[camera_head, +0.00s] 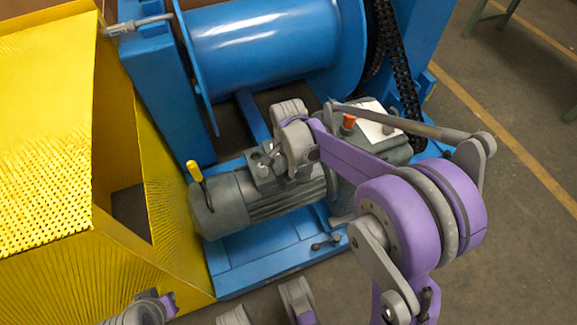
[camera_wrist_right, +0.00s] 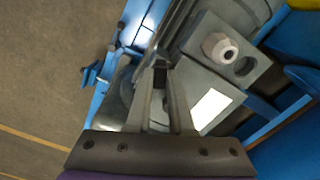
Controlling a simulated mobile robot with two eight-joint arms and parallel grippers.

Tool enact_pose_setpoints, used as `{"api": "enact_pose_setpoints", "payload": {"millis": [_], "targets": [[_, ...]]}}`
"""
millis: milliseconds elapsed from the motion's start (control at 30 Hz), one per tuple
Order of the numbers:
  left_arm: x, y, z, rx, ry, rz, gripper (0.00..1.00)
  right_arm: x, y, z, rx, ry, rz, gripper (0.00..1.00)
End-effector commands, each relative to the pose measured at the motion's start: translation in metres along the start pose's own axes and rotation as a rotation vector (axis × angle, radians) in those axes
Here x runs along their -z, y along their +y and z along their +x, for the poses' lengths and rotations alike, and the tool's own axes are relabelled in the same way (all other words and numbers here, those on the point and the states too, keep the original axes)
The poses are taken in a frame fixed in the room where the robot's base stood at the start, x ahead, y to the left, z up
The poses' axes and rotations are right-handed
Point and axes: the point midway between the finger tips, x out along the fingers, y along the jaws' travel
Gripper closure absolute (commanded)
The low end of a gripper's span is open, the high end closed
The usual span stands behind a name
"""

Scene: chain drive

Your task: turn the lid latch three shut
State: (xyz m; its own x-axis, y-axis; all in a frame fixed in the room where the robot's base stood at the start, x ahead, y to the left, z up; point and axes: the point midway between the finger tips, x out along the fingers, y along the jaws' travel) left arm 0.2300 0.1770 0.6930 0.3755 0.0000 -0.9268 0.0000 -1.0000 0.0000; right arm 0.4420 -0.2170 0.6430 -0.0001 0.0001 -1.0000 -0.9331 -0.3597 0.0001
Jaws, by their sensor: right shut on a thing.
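My right gripper (camera_head: 272,158) reaches down to the small grey box (camera_head: 258,177) on top of the grey motor (camera_head: 265,200). In the right wrist view its fingers (camera_wrist_right: 160,78) are shut on a small dark part at the box, which I take to be the lid latch. The fingertips hide most of it, so its turned angle cannot be told. The box also shows in the wrist view with a pale round fitting (camera_wrist_right: 220,47) beside a dark hole.
A blue drum (camera_head: 265,45) and a dark chain (camera_head: 395,60) stand behind the motor. A yellow perforated guard (camera_head: 45,130) is at the left. An orange knob (camera_head: 349,121) and a yellow handle (camera_head: 195,170) stick up nearby. A small dark lever (camera_head: 325,243) lies on the blue base.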

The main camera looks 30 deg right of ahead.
Motion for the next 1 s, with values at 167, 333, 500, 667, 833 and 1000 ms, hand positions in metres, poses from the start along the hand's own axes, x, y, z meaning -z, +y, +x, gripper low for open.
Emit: {"api": "enact_pose_setpoints", "payload": {"millis": [167,333,500,667,833,1000], "targets": [[0.002,0.0,-0.007,0.0,0.002,0.0,1.0,0.0,0.001,-0.001,0.001,0.0,-0.168,1.0],[0.003,0.0,-0.011,0.0,0.004,0.0,1.0,0.001,0.002,-0.001,0.001,0.001,-0.329,1.0],[0.004,0.0,-0.015,0.0,0.005,0.0,1.0,0.001,0.002,-0.001,0.001,0.001,-0.49,1.0],[0.005,0.0,-0.018,0.0,0.006,0.0,1.0,0.002,0.003,-0.001,0.001,0.001,-0.642,1.0],[0.006,0.0,-0.021,0.0,0.007,0.0,1.0,0.002,0.003,-0.001,0.001,0.001,-0.797,1.0],[0.006,0.0,-0.023,0.0,0.008,0.0,1.0,0.003,0.004,-0.001,0.001,0.001,-0.934,1.0]]}}
